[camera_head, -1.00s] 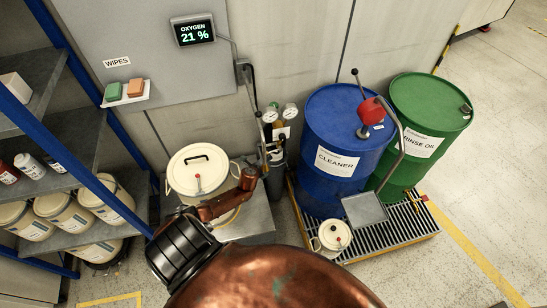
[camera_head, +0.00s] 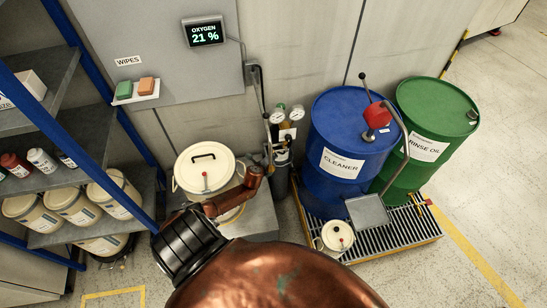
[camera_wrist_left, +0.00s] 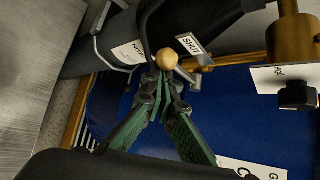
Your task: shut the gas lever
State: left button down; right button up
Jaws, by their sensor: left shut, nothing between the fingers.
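The gas lever's tan ball knob (camera_wrist_left: 167,59) shows in the left wrist view, beside a tag reading SHUT (camera_wrist_left: 190,43). My left gripper (camera_wrist_left: 163,88) is shut and empty, its fingertips just below the knob in the picture. I cannot tell whether they touch it. A second white tag (camera_wrist_left: 129,53) is on the other side of the knob. In the head view, my left gripper (camera_head: 269,153) is small and dark in front of the gas bottles with gauges (camera_head: 277,117). The lever is too small to make out there. My right gripper is not in view.
A blue CLEANER drum (camera_head: 340,112) and a green RINSE OIL drum (camera_head: 425,100) stand on a grated pallet (camera_head: 405,232) to the right. A lidded white pot (camera_head: 206,166) is left of my wrist. A shelf (camera_head: 60,205) stands at far left. The oxygen display (camera_head: 204,33) reads 21 %.

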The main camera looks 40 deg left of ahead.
pick_arm(q)
jog(key=v, duration=1.2)
jog(key=shift+d, duration=0.1)
dwell(0.4)
